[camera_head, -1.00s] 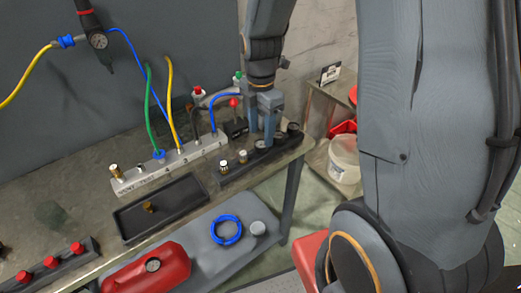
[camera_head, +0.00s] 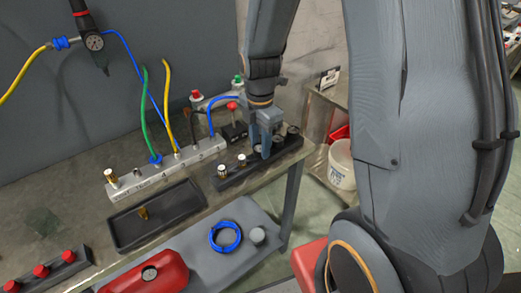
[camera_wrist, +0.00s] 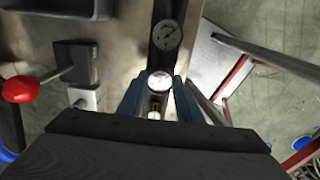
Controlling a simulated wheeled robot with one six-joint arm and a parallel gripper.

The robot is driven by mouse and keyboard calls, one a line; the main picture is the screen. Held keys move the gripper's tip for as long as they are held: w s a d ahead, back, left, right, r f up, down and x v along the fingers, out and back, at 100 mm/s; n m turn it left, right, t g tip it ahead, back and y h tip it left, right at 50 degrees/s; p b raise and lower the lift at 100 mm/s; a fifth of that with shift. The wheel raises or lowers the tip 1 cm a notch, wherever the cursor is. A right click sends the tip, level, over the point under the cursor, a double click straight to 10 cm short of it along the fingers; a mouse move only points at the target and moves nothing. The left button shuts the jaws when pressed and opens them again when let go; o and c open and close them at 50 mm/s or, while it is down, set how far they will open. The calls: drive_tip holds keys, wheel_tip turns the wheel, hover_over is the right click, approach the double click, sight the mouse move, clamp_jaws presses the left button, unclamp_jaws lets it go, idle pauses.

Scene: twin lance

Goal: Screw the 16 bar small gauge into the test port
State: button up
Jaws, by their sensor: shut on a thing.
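My gripper (camera_head: 264,152) is down at the black rack (camera_head: 230,176) on the bench. In the wrist view my gripper (camera_wrist: 160,100) is shut on a small gauge (camera_wrist: 160,80) with a white dial and a brass-coloured part below it. The dial's markings are too small to read. The held gauge is still at the rack; whether it is lifted from its seat I cannot tell. A larger gauge (camera_wrist: 167,35) sits beyond it on the rack. The grey manifold (camera_head: 185,160) stands left of the rack, and its test port (camera_head: 137,173) is near the left end, beside a brass fitting (camera_head: 111,177).
A black tray (camera_head: 125,235) with a brass fitting (camera_head: 143,212) lies in front of the manifold. Green, yellow, black and blue hoses rise from the manifold. A red-knobbed device (camera_head: 232,120) stands behind the rack. A blue hose coil (camera_head: 225,236) lies on the lower shelf.

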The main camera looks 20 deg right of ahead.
drive_tip(key=shift+r+p, duration=0.75)
idle(0.7)
drive_tip(key=shift+r+p, duration=1.5)
drive_tip(key=shift+r, duration=0.2)
drive_tip(key=shift+s+d, duration=0.1)
